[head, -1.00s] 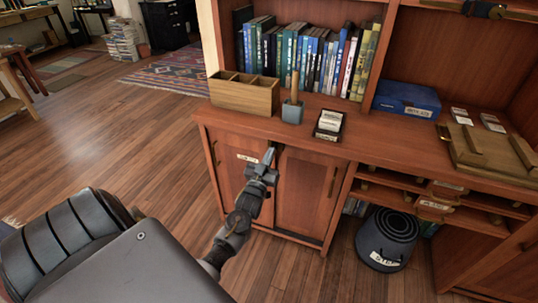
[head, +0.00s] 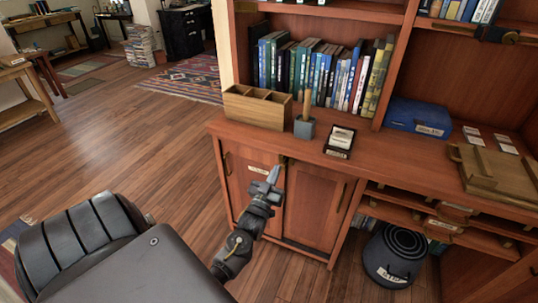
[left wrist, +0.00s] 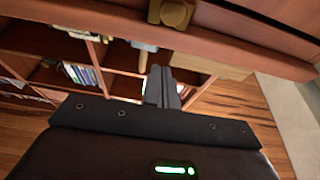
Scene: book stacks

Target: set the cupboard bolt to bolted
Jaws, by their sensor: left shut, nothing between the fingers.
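The low cupboard has two wooden doors, a left door (head: 240,190) and a right door (head: 312,205), both closed. A small brass fitting, apparently the bolt (head: 283,160), sits at the top where the doors meet; a brass piece also shows at the top of the left wrist view (left wrist: 170,12). It is too small to tell its setting. My left gripper (head: 274,173) is shut and empty, just in front of the doors and slightly below the brass fitting. Its closed fingers show in the left wrist view (left wrist: 161,78), apart from the brass piece. My right gripper is out of view.
On the counter above stand a wooden divided box (head: 258,108), a grey pot (head: 304,128), a card holder (head: 340,140) and a blue box (head: 418,117). A dark bin (head: 394,258) stands right of the doors.

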